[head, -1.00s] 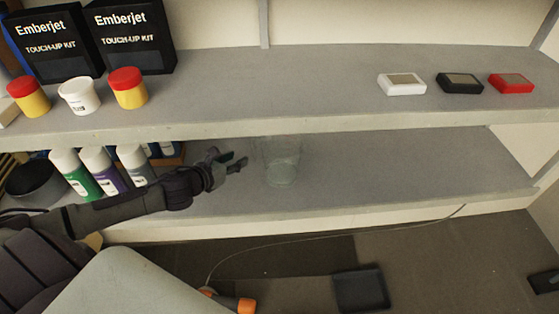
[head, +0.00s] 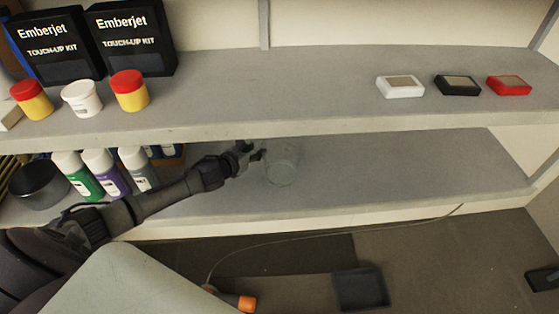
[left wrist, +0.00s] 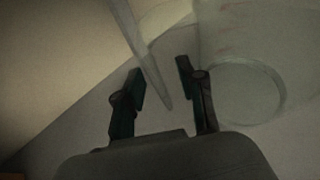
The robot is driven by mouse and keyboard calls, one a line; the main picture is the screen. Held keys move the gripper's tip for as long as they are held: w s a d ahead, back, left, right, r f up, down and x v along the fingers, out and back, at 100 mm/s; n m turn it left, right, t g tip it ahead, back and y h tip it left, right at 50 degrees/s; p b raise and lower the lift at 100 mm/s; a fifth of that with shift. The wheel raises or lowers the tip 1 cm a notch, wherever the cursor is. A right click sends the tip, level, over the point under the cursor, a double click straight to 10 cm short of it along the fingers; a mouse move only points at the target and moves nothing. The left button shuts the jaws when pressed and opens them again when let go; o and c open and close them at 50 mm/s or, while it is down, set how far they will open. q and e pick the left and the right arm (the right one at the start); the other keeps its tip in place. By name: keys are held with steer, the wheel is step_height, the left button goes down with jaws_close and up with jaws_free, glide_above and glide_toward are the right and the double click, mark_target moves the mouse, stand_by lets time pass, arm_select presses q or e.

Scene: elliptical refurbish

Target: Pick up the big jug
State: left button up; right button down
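The big jug (head: 283,163) is clear and see-through. It stands on the lower shelf in the head view, partly under the upper shelf's edge. In the left wrist view the jug (left wrist: 245,90) fills the right side, and its pale handle (left wrist: 140,52) runs down between my fingers. My left gripper (head: 259,154) is at the jug's left side. In the left wrist view my left gripper (left wrist: 158,80) is open, with a finger on each side of the handle. Whether a finger touches the handle I cannot tell. My right gripper is not in view.
The lower shelf (head: 400,175) is clear right of the jug.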

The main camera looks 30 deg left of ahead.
arm_select(q)
jaws_close()
